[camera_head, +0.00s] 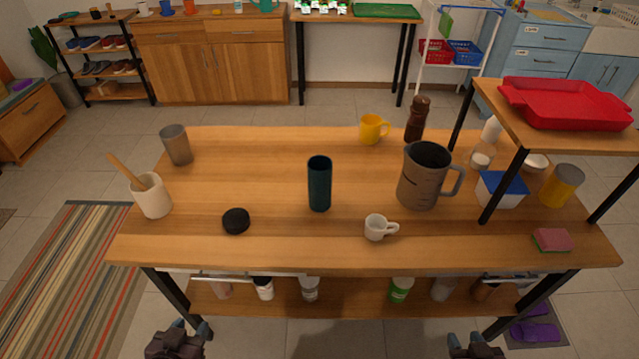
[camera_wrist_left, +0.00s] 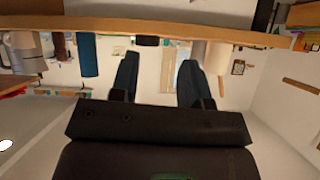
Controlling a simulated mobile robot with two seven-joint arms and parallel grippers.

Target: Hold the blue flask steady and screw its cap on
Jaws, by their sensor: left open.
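The blue flask (camera_head: 319,185), a dark teal cylinder, stands upright and open-topped near the table's middle. It also shows in the left wrist view (camera_wrist_left: 89,55), which is upside down. Its black round cap (camera_head: 236,221) lies flat on the table, left of the flask and nearer me; the left wrist view shows it as a dark strip (camera_wrist_left: 147,40). My left gripper (camera_head: 190,325) is open and empty, low in front of the table's left end. My right gripper (camera_head: 466,339) is low in front of the table's right part, its two fingertips apart with nothing visible between them.
A raised shelf with a red tray (camera_head: 568,102) stands right. Table around flask and cap is clear.

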